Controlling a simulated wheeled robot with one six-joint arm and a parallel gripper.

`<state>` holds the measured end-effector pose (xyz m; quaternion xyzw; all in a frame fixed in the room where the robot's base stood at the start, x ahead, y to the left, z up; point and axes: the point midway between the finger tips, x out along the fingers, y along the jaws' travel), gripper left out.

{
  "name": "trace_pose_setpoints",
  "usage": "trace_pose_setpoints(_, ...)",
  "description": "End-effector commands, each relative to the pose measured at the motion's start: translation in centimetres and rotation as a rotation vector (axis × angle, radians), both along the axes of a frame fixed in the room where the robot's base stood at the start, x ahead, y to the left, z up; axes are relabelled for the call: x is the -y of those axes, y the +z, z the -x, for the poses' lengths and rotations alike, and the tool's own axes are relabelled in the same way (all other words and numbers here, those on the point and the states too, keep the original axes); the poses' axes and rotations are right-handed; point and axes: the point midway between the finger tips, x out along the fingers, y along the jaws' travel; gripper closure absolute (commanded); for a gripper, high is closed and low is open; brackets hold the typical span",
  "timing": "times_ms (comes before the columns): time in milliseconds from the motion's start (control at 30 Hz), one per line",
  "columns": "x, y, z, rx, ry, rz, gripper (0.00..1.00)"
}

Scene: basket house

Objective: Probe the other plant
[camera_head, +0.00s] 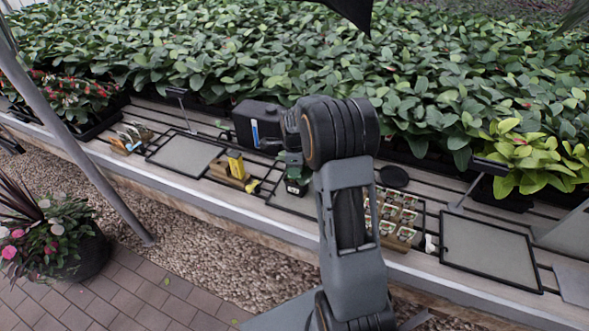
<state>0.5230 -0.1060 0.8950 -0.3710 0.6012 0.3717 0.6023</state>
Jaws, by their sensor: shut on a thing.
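My gripper (265,143) points left from my wrist, above the middle of the bench, and is small in the picture. It is shut on a slim upright blue tool (255,132), seen against a black box; its lower end is not clear. A plant with red flowers (75,97) stands in a dark tray at the far left of the bench. A yellow-green leafy plant (535,157) stands at the right. The gripper is between these two plants and apart from both.
The black box (270,112) stands behind the gripper. A green tool (298,180), yellow items (235,165), small pots (397,214) and flat grey panels (488,249) lie along the slatted bench (140,165). Dense green plants fill the back. A flower pot (80,258) stands on the paving.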

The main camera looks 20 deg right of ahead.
Motion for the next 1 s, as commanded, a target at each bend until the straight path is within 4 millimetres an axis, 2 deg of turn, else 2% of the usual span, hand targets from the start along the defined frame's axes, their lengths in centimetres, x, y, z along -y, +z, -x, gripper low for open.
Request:
trace_pose_setpoints(667, 0.00, 0.02, -0.01, 0.000, 0.000, 0.000, 0.99)
trace_pose_setpoints(700, 0.00, 0.02, -0.01, 0.000, 0.000, 0.000, 0.70)
trace_pose_setpoints(1000, 0.00, 0.01, 0.00, 0.000, 0.000, 0.000, 0.41)
